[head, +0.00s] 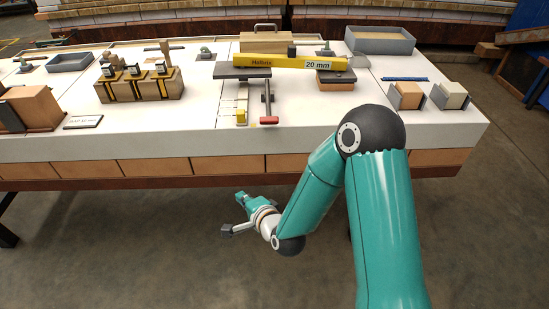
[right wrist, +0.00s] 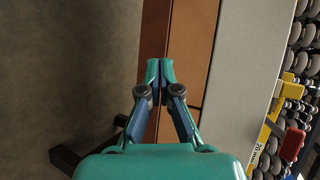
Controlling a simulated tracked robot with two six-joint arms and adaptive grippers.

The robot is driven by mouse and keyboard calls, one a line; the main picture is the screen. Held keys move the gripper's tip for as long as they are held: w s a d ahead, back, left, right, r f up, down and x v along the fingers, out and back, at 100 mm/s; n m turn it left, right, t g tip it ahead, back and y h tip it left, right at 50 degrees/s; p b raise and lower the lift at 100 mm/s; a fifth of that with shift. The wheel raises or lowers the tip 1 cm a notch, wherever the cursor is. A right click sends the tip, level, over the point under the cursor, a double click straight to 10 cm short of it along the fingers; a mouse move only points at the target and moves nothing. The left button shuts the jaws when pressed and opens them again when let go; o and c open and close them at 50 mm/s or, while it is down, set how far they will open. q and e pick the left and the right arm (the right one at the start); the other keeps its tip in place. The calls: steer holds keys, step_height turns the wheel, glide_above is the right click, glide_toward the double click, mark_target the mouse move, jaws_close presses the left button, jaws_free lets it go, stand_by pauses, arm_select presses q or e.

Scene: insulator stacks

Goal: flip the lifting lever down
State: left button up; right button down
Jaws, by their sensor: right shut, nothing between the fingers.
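The lever (head: 267,100) is a grey bar with a red grip (head: 269,120) on the bench, pointing toward the bench's front edge. Its red grip also shows at the right of the right wrist view (right wrist: 292,143). A yellow-handled part (head: 241,116) is just left of it. My right gripper (head: 240,198) is in front of the bench, apart from the lever and over the floor in the picture. In the right wrist view its fingers (right wrist: 160,70) are together and empty. My left gripper is not in view.
The white bench (head: 160,140) holds a yellow 20 mm bar (head: 285,62) on dark supports behind the lever. Banded blocks (head: 150,85) stand left. Small brackets with blocks (head: 449,96) stand right. A grey tray (head: 380,41) is at the back.

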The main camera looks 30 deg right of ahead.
steer(key=w+d+r+m+t+h+b, duration=0.25)
steer(key=d+m+t+b, duration=0.35)
steer(key=m+b, duration=0.3)
steer(key=m+t+h+b, duration=0.4)
steer(key=m+h+b, duration=0.3)
steer(key=m+b, duration=0.3)
glide_toward(272, 130)
steer(key=s+a+r, duration=0.1)
steer(key=s+r, duration=0.1)
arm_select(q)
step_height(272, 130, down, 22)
arm_select(e)
steer(key=shift+f, duration=0.15)
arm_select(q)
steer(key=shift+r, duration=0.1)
arm_select(e)
steer(key=shift+w, duration=0.15)
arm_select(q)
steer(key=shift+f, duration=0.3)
arm_select(e)
steer(key=x, duration=1)
steer(key=shift+a, duration=0.1)
